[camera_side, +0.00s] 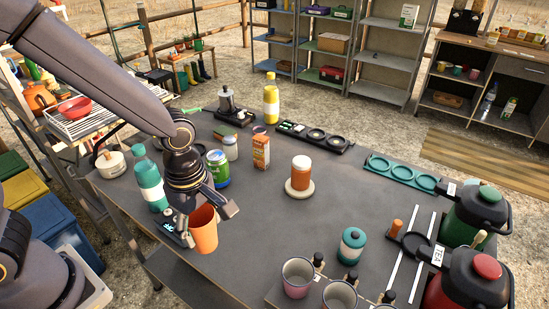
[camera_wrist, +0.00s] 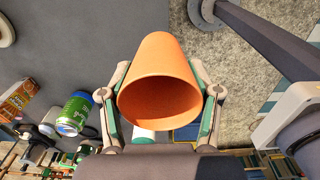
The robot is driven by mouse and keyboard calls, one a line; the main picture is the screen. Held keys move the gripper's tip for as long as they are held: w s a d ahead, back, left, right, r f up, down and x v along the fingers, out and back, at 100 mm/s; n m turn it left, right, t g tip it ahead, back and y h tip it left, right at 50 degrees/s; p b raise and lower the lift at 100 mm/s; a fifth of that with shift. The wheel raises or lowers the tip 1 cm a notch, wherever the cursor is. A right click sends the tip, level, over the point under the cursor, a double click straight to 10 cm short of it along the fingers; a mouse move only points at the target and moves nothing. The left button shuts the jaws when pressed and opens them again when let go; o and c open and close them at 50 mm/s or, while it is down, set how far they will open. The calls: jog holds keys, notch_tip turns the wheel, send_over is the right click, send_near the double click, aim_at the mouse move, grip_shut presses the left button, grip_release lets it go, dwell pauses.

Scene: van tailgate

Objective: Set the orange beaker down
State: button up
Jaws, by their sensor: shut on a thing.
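The orange beaker (camera_side: 204,236) is in my gripper (camera_side: 207,211), near the left front edge of the dark grey table (camera_side: 255,235) in the side view. In the wrist view the beaker (camera_wrist: 160,65) sits between the two fingers of my gripper (camera_wrist: 161,92), its open mouth facing the camera; its inside looks empty. The fingers are shut on its sides. It looks nearly upright, slightly tilted, in the side view. I cannot tell whether its base touches the table.
An orange-brown jar sits on a pale round base (camera_side: 299,190). Cups (camera_side: 298,278) stand at the front, and a teal canister (camera_side: 351,246) stands to the right. The table's centre is clear.

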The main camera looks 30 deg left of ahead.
jog(key=w+d+f, duration=0.1)
jog(key=w+f, duration=0.1)
jog(key=w, duration=0.1)
jog(key=w+f, duration=0.3)
jog(key=w+d+f, duration=0.1)
jog(key=w+f, duration=0.1)
jog(key=w, duration=0.1)
jog(key=shift+d+f, duration=0.35)
jog(key=shift+f, duration=0.05)
jog(key=shift+w+f, duration=0.1)
jog(key=shift+f, duration=1.55)
jog(key=o, duration=1.1)
jog(key=shift+f, duration=0.1)
